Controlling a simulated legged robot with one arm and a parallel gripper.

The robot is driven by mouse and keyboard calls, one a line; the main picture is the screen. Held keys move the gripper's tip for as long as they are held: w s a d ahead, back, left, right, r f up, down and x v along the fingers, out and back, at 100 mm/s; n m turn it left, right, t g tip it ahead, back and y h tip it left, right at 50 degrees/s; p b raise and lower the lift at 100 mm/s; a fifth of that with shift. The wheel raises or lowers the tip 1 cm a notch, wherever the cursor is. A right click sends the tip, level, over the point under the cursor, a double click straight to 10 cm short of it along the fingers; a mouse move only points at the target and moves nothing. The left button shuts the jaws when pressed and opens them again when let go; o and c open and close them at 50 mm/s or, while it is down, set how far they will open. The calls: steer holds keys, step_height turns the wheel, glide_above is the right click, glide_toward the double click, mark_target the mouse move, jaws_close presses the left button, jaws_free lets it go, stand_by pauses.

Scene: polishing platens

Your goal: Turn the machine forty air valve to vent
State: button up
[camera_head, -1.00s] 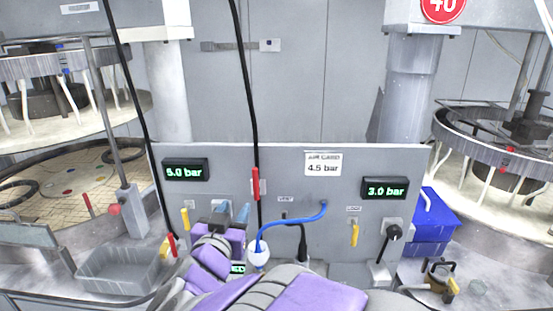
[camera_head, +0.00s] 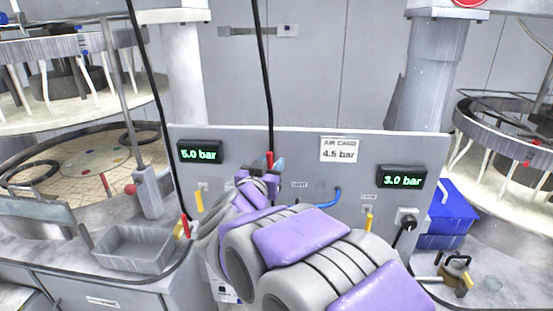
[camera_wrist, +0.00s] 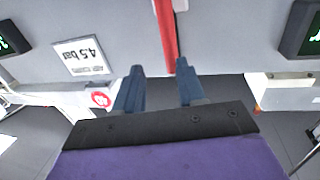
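A red lever (camera_head: 270,160) hangs on the grey panel (camera_head: 300,150) at centre, partly hidden by my gripper in the head view. The lever (camera_wrist: 166,35) is large in the wrist view, its end close to the gap between my fingertips. My gripper (camera_wrist: 159,68) is open, with two blue fingers apart and nothing held. In the head view my gripper (camera_head: 264,168) is up at the lever; contact cannot be told. A small VENT label (camera_head: 300,184) sits right of the lever. The red machine 40 sign (camera_head: 468,2) is mostly cut off at top right.
Yellow handles stand left (camera_head: 199,201) and right (camera_head: 368,222) on the panel. Pressure displays (camera_head: 200,151) and (camera_head: 401,180) flank an air card (camera_head: 340,149). A grey tray (camera_head: 133,248) and blue bin (camera_head: 447,214) sit either side.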

mark_target(268, 159)
steer(key=x, duration=0.4)
steer(key=shift+w, duration=0.35)
steer(key=shift+a, duration=1.15)
steer(key=c, duration=0.6)
steer(key=shift+d, duration=0.1)
steer(key=shift+c, duration=0.6)
steer(key=shift+d, duration=0.45)
jaws_close()
steer(key=shift+s+a, duration=0.1)
steer(key=shift+a, duration=0.05)
